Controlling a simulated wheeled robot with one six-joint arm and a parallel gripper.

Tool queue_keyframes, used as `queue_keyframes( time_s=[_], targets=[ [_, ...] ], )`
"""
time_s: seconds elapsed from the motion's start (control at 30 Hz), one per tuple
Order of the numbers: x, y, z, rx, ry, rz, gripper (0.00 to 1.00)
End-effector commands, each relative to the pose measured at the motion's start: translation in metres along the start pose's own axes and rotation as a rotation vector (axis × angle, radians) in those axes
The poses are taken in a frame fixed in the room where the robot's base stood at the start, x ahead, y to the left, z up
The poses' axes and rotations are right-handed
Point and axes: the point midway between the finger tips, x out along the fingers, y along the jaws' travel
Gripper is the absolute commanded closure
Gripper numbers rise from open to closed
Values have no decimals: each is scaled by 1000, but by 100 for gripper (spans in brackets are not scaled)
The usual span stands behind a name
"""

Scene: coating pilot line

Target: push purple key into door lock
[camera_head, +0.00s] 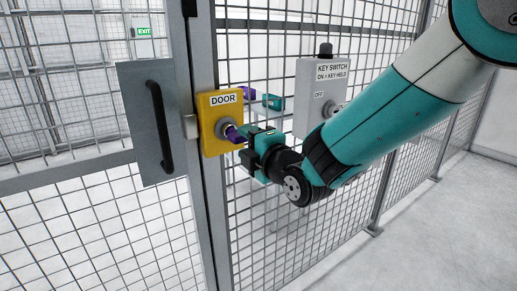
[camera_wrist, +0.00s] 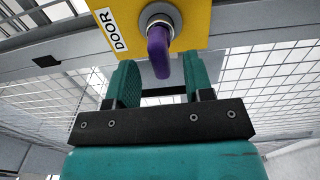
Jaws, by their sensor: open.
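The purple key (camera_head: 233,134) sits at the silver lock cylinder on the yellow door lock box (camera_head: 210,140) marked DOOR. Its head sticks out toward my gripper; I cannot tell how deep the key is in. In the wrist view the purple key (camera_wrist: 158,52) points down from the silver ring of the lock (camera_wrist: 190,25). My gripper (camera_head: 247,138) is open in front of the lock, just right of the key. In the wrist view its teal fingers (camera_wrist: 160,75) stand apart, with the key's head in the gap and neither finger visibly touching it.
A grey key switch box (camera_head: 310,85) is on the mesh fence to the right, partly behind my arm. A grey door plate with a black handle (camera_head: 160,125) is left of the lock. Small teal (camera_head: 272,102) and purple items show near the fence. The floor at right is clear.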

Motion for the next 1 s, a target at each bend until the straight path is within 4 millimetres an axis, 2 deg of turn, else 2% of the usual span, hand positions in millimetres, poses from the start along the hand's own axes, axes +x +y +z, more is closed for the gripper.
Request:
queue_keyframes(
  time_s=[0.17, 0.5, 0.7, 1.0],
  targets=[
    [-21, -1, 0, 1, 0, 0, 52],
    [-108, -4, 1, 1, -3, 3, 52],
    [-148, -6, 0, -1, -1, 6, 52],
    [-164, -5, -1, -4, 6, 6, 52]
  ],
)
